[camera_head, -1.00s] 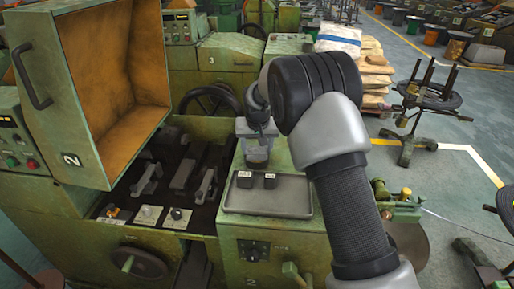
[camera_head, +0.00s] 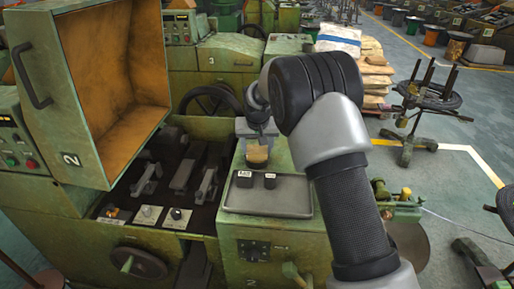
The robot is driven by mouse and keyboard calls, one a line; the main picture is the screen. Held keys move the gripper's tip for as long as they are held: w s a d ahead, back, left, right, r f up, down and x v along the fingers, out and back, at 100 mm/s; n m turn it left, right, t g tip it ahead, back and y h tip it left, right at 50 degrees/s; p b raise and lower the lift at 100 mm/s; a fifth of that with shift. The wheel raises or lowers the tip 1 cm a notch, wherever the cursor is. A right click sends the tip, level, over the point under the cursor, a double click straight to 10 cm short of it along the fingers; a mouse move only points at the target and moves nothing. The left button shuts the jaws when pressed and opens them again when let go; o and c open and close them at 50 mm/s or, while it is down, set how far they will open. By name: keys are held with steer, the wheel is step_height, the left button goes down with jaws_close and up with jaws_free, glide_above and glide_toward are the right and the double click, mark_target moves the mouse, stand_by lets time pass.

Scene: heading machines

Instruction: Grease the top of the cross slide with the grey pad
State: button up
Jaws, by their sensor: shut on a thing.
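My gripper (camera_head: 256,138) points down over the green ledge to the right of the open machine bay. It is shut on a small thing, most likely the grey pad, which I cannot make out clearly. Just below the fingers is an amber-brown patch (camera_head: 257,154), perhaps grease in a small pot; contact cannot be told. Inside the bay, to the left, are dark metal slides (camera_head: 186,173); I cannot tell surely which is the cross slide.
The raised guard (camera_head: 87,100) marked 2 stands open over the bay's left side. A black handwheel (camera_head: 209,101) is behind the bay. Small labelled plates (camera_head: 147,215) line its front edge. Sacks (camera_head: 372,72) and a wire reel stand on the floor at right.

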mark_target(258, 151)
steer(key=shift+r+p, duration=1.8)
steer(key=shift+r, duration=1.7)
steer(key=shift+d, duration=0.1)
steer(key=s+d, duration=0.9)
steer(key=d, duration=0.3)
steer(key=s+d, duration=0.3)
steer(key=s, duration=0.4)
steer(key=s+d+m, duration=0.1)
steer(key=s+d, duration=0.3)
steer(key=s, duration=0.3)
steer(key=shift+s+d, duration=0.25)
steer(key=shift+s, duration=0.05)
